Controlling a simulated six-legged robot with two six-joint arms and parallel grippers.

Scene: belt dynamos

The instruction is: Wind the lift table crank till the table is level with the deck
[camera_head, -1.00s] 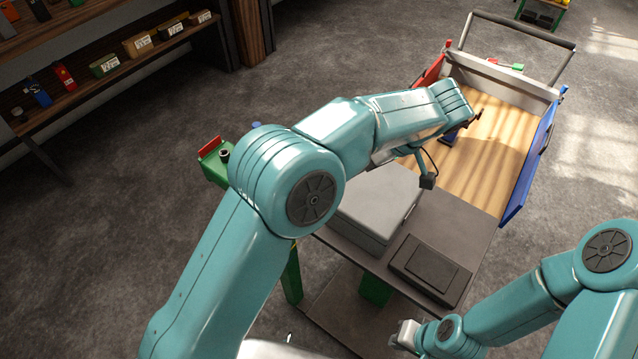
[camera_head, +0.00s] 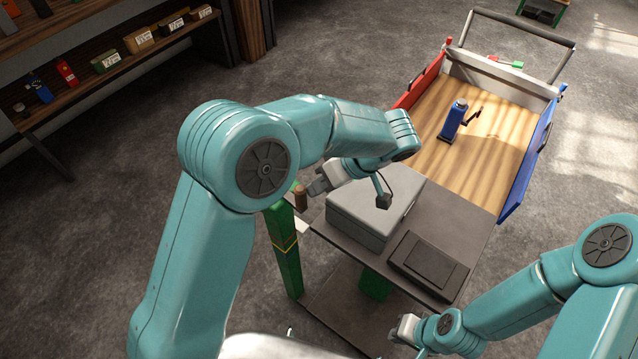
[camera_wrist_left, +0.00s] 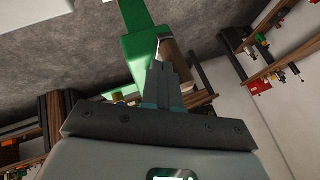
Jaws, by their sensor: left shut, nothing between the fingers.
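The lift table (camera_head: 455,225) is a dark top on green legs, with its edge by the wooden deck (camera_head: 490,150) of the cart. I cannot tell if the two are level. A brown cylindrical crank handle (camera_head: 300,198) stands upright beside a green post (camera_head: 285,255) at the table's left. My left gripper (camera_head: 316,186) is shut and empty, close to the handle. In the left wrist view its fingertips (camera_wrist_left: 161,72) overlap the handle (camera_wrist_left: 178,66), with green metal behind. I cannot tell whether they touch. My right gripper (camera_head: 403,331) is low at the table's front; its fingers are unclear.
A grey case (camera_head: 365,212) and a flat black box (camera_head: 430,267) lie on the table. A blue device (camera_head: 453,120) stands on the deck between red and blue side walls (camera_head: 530,165). Shelves (camera_head: 110,75) stand at the left. Floor is clear between.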

